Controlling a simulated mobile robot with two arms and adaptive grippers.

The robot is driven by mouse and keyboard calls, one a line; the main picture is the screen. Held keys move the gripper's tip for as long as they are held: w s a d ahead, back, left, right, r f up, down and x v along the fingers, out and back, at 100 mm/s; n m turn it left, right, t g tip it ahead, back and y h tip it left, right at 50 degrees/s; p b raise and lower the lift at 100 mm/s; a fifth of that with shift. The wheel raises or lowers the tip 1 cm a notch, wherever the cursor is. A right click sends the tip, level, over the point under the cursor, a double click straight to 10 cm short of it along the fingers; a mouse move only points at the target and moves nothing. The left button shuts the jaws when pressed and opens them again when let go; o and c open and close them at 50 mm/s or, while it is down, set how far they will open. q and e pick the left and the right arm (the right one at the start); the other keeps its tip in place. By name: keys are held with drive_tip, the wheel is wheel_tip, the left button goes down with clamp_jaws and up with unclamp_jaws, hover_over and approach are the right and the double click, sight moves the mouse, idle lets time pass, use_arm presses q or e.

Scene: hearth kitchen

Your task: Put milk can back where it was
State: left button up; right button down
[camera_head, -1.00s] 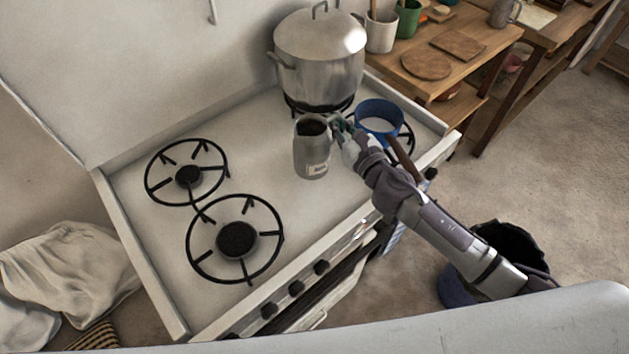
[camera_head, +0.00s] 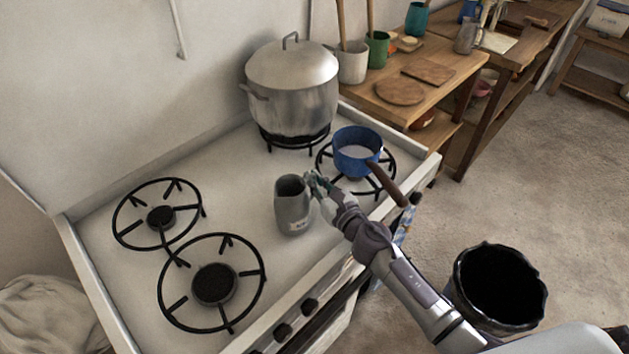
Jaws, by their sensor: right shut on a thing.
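The milk can (camera_head: 292,208) is a grey metal jug with a dark open mouth and a small label low on its front. It is upright over the white stove top (camera_head: 235,160), between the front left burner and the blue pan. Whether its base touches the surface I cannot tell. My right gripper (camera_head: 318,188) is at the can's right side, shut on it near the upper part. The fingers are small here and partly hidden against the can. My left gripper is not in view.
A blue saucepan (camera_head: 357,150) stands on the right burner, its brown handle pointing toward my right arm. A large lidded pot (camera_head: 292,92) is on the back burner. Two left burners (camera_head: 213,284) are empty. A wooden table (camera_head: 440,75) and black bin (camera_head: 500,285) are to the right.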

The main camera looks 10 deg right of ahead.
drive_tip(key=c, duration=1.7)
unclamp_jaws()
drive_tip(key=shift+f, duration=0.1)
drive_tip(key=o, duration=0.5)
drive_tip(key=shift+c, duration=0.2)
drive_tip(key=shift+r, duration=0.25)
drive_tip(key=v, duration=0.3)
drive_tip(key=b+v, duration=0.1)
drive_tip(key=v, duration=0.7)
drive_tip(key=shift+w+f+b, duration=0.1)
drive_tip(key=shift+f+b, duration=0.15)
drive_tip(key=shift+b, duration=0.1)
drive_tip(key=shift+s+d+r, duration=0.1)
drive_tip(key=shift+s+d, duration=0.1)
drive_tip(key=shift+s, duration=0.4)
